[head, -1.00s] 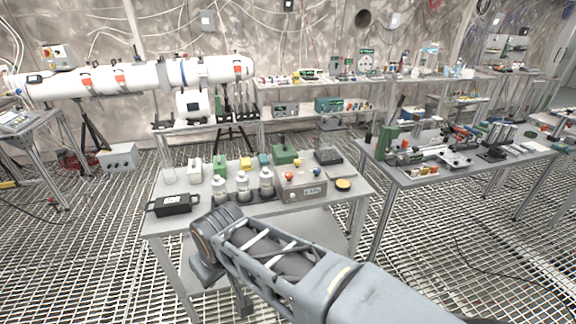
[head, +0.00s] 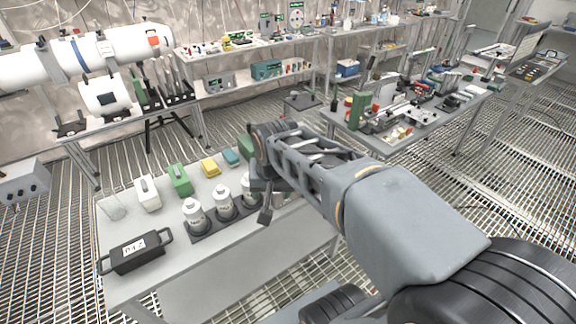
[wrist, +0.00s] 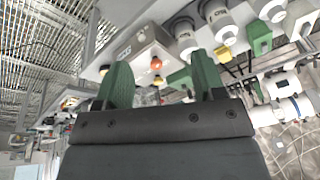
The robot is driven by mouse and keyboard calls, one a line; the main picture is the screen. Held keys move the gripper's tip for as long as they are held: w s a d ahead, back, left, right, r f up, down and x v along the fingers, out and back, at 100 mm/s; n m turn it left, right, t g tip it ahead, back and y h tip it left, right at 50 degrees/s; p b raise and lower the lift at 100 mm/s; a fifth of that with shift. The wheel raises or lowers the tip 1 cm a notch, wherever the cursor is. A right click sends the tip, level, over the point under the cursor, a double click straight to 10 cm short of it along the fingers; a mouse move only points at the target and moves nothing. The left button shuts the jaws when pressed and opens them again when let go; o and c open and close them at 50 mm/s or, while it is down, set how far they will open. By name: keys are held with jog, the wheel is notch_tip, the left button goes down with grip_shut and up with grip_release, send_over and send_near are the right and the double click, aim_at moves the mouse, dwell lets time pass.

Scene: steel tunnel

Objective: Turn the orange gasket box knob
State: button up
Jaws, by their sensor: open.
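The gasket box (wrist: 142,42) is a grey box with a printed label; the wrist view shows it beyond my fingers. A round orange knob (wrist: 156,63) sits on it, between the fingers as seen there but apart from them. A smaller orange-yellow knob (wrist: 158,81) shows just below it. My gripper (wrist: 160,61) is open, with two green fingers and nothing between them. In the head view my arm covers the gasket box and its knobs, and the fingers cannot be made out clearly.
The grey table (head: 180,251) holds white bottles (head: 222,203) in a dark rack, a black case (head: 137,252), and green (head: 180,180) and yellow (head: 210,167) containers. Another table (head: 391,146) with tools stands to the right. Grating floor lies between the tables.

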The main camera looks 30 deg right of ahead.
jog(key=w+d+m+g+p, duration=0.1)
jog(key=w+d+m+g, duration=0.1)
jog(key=w+d+m, duration=0.5)
jog(key=w+d+m+g+p, duration=0.1)
jog(key=w+d+m, duration=0.2)
jog(key=w+m, duration=0.75)
notch_tip(320, 180, down, 14)
jog(key=shift+w+f+p, duration=0.1)
jog(key=shift+p, duration=0.25)
jog(key=shift+c, duration=0.2)
jog(key=c, duration=0.9)
